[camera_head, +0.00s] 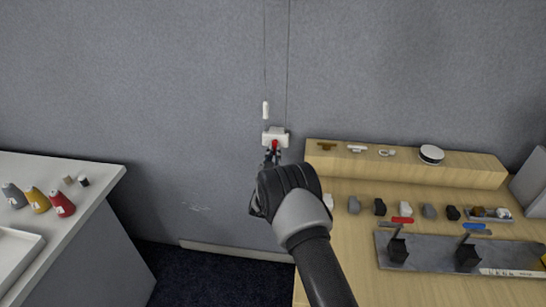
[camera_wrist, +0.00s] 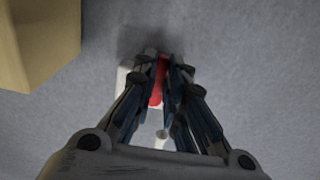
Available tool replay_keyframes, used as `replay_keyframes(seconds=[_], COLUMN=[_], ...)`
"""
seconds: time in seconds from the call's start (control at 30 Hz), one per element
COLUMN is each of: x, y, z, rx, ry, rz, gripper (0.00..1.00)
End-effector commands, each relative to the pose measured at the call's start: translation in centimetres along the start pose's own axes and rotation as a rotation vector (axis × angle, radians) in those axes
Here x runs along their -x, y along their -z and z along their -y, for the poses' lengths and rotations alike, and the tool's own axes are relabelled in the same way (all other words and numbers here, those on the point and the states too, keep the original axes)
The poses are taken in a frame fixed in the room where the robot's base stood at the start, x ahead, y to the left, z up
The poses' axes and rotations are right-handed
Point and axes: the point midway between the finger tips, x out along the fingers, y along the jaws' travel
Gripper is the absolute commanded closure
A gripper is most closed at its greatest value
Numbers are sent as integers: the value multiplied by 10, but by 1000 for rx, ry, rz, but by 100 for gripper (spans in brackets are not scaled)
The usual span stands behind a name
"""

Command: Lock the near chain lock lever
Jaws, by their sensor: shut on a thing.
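The chain lock is a small white block (camera_head: 284,136) on the grey wall, with thin cords running up from it. Its red lever (camera_head: 275,144) shows at the front of the block, and the lever also appears in the wrist view (camera_wrist: 157,82). My gripper (camera_head: 272,155) is at the lock, with its fingers closed on either side of the lever. In the wrist view my gripper (camera_wrist: 162,72) hides much of the white block (camera_wrist: 124,76). A white cord pull (camera_head: 266,110) hangs just above the lock.
A wooden table (camera_head: 345,275) with a raised shelf (camera_head: 400,172) stands close at the right. Small parts and a grey rail (camera_head: 430,254) are on it. A white counter (camera_head: 88,172) with thread cones (camera_head: 62,204) is at the left. The wall around the lock is clear.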

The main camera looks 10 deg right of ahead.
Motion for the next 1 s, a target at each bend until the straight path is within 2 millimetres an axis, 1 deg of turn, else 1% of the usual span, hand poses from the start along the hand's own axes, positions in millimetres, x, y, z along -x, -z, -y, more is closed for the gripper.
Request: replay_keyframes(seconds=[0.1,0.13,0.43,0.77,0.87,1.0], x=[0,0,0,1,8,30], y=[0,0,0,0,0,0], z=[0,0,0,0,1,1], rx=[2,2,0,-1,-1,0], ry=[0,0,0,0,1,2], rz=[1,1,1,1,1,3], gripper=[100,88,68,68,68,68])
